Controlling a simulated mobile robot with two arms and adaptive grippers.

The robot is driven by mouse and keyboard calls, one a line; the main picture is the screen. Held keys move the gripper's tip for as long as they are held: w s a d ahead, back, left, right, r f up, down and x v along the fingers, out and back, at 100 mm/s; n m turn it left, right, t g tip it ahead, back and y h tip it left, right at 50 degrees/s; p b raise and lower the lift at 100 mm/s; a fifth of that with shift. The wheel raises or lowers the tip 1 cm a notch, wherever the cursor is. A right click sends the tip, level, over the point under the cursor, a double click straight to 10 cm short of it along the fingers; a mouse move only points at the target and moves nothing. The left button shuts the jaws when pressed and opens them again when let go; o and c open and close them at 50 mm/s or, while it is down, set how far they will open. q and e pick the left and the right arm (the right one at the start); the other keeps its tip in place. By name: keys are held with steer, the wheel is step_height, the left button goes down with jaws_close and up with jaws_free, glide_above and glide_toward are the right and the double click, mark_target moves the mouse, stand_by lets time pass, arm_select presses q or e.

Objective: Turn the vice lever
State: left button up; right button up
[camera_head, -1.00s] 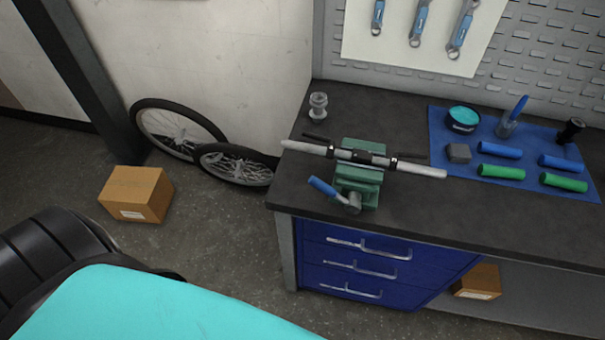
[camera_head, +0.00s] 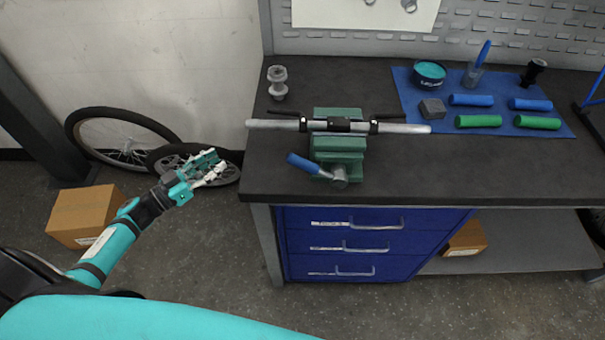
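The green vice (camera_head: 338,150) stands at the front left of the dark workbench. Its lever has a blue handle (camera_head: 303,162) that points up and to the left from a grey hub (camera_head: 340,178) at the vice's front. A silver handlebar (camera_head: 400,128) lies across the top of the vice, which seems to hold it. My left gripper (camera_head: 214,168) is left of the bench's edge, apart from the vice and lever. Its fingers look spread, with nothing between them. My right gripper is not in view.
The workbench (camera_head: 480,165) has blue drawers (camera_head: 365,240) below. A blue mat (camera_head: 410,95) with grips and tools lies at the back right. A grey metal part (camera_head: 277,82) stands behind the vice. Bike wheels (camera_head: 120,145) and a cardboard box (camera_head: 80,215) are on the left floor.

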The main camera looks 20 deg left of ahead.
arm_select(q)
steer(key=s+d+r+m+g+h+b, duration=0.1)
steer(key=s+d+r+m+g+h, duration=0.1)
steer(key=d+r+m+g+h, duration=0.25)
steer(key=m+g+h+b, duration=0.2)
steer(key=m+g+h, duration=0.1)
steer(key=m+g, duration=0.3)
glide_toward(304, 165)
steer(key=shift+n+g, duration=0.25)
steer(key=shift+n, duration=0.3)
steer(key=p+x, duration=0.1)
steer(key=x, duration=0.2)
steer(key=p+x, duration=0.1)
steer(key=x, duration=0.2)
steer(key=w+f+p+x, duration=0.1)
steer(key=x, duration=0.3)
steer(key=shift+w+a+p, duration=0.1)
steer(key=shift+a+p, duration=0.05)
steer(key=shift+p, duration=0.15)
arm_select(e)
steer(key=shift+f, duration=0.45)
arm_select(q)
jaws_close()
